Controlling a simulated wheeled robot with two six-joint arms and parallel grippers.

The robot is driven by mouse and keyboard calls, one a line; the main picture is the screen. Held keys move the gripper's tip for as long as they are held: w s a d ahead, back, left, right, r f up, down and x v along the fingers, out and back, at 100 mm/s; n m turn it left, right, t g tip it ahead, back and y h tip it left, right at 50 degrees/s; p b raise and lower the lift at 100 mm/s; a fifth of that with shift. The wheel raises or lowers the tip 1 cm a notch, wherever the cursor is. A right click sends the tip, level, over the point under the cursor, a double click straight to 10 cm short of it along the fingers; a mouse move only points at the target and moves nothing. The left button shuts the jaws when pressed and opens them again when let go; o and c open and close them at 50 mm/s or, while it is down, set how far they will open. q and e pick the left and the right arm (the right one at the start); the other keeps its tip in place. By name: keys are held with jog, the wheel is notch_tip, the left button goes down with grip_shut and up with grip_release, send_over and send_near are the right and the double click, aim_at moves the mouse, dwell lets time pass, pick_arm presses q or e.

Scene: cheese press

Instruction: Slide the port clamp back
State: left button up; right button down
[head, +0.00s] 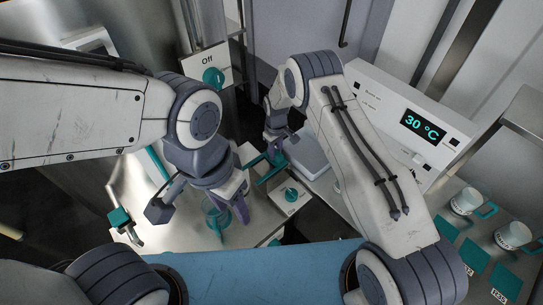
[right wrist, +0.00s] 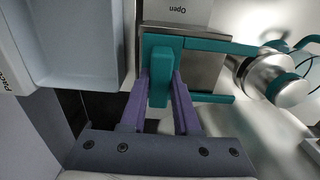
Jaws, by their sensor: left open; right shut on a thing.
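The teal port clamp shows in the right wrist view, with its upright block (right wrist: 160,70) between the purple fingers of my right gripper (right wrist: 160,95). The gripper is shut on that block. In the head view, teal parts of the clamp (head: 270,167) show just below my right gripper (head: 277,145), partly hidden by my arm. My left gripper (head: 228,198) is open, above and beside a teal-rimmed, see-through vessel (head: 216,224) on the light worktop.
A teal knob (head: 291,193) sits on a labelled plate right of the left gripper. Another knob (head: 213,78) is under an "Off" label. A unit reading 30 °C (head: 424,126) stands behind my right arm. Cups (head: 466,202) and teal pads (head: 474,256) are at right. A pale tray (right wrist: 80,40) is close by.

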jog(key=shift+w+d, duration=0.15)
jog(key=shift+d, duration=0.1)
jog(key=c, duration=0.9)
grip_release()
jog(key=shift+o, duration=1.3)
jog(key=shift+d, duration=0.1)
jog(key=shift+r, duration=0.6)
notch_tip(320, 180, up, 8)
jog(key=b, duration=0.3)
jog(key=shift+r, duration=0.7)
